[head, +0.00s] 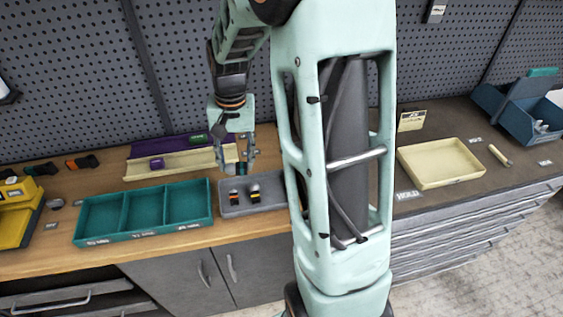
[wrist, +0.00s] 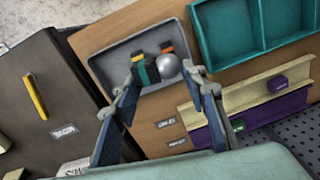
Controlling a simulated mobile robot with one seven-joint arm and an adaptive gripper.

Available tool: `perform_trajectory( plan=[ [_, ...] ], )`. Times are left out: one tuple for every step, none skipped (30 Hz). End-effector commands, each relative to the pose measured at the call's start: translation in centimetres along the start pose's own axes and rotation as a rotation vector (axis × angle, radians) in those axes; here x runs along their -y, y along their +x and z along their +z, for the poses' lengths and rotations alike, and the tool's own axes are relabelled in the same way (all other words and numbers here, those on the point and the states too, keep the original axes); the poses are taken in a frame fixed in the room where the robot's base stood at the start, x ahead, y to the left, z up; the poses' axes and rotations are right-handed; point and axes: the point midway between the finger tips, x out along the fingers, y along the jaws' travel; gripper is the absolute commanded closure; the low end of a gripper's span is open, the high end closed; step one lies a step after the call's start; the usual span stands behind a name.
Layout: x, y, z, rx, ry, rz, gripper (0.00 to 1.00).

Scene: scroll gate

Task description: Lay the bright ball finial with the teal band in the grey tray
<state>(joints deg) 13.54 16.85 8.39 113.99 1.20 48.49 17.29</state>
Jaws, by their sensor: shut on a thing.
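My gripper (head: 240,165) is shut on the finial with the teal band (wrist: 151,73) and holds it lying across between the fingertips. The finial also shows small in the head view (head: 241,167). The grey tray (head: 270,203) is under it, and the finial appears above the tray, apart from its floor. Two other finials are in the tray, one with an orange band (head: 234,198) and one with a yellow band (head: 255,195). The held finial partly hides them in the wrist view.
A teal three-compartment tray (head: 142,236) stands left of the grey tray. Behind are a cream rail (head: 190,163) and a purple rail with small blocks. A cream tray (head: 440,184) sits on the dark counter at the right. A yellow machine (head: 20,215) is at the far left.

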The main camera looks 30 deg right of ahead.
Motion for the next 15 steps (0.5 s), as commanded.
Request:
perform_trajectory(
  plan=[
    [-0.9, 0.7, -0.3, -0.007, 0.108, 0.003, 0.91],
    [-1.5, 0.9, -0.5, -0.010, 0.176, 0.004, 0.91],
    [-2.1, 1.1, -0.7, -0.016, 0.265, 0.006, 0.91],
    [-2.6, 1.3, -0.9, -0.021, 0.332, 0.006, 0.91],
    [-3.1, 1.5, -1.1, -0.026, 0.399, 0.006, 0.91],
    [-3.8, 1.8, -1.3, -0.032, 0.488, 0.007, 0.91],
    [-4.3, 2.0, -1.5, -0.036, 0.555, 0.007, 0.91],
    [-4.8, 2.2, -1.6, -0.041, 0.623, 0.007, 0.91],
    [-5.4, 2.4, -1.8, -0.048, 0.711, 0.006, 0.91],
    [-5.9, 2.6, -1.9, -0.053, 0.777, 0.005, 0.91],
    [-6.4, 2.8, -2.1, -0.058, 0.843, 0.004, 0.91],
    [-7.1, 3.1, -2.2, -0.063, 0.927, 0.003, 0.91],
    [-7.5, 3.2, -2.3, -0.067, 0.988, 0.002, 0.91],
    [-8.0, 3.4, -2.4, -0.072, 1.046, 0.001, 0.91],
    [-8.5, 3.6, -2.5, -0.077, 1.117, -0.002, 0.91]
  ],
)
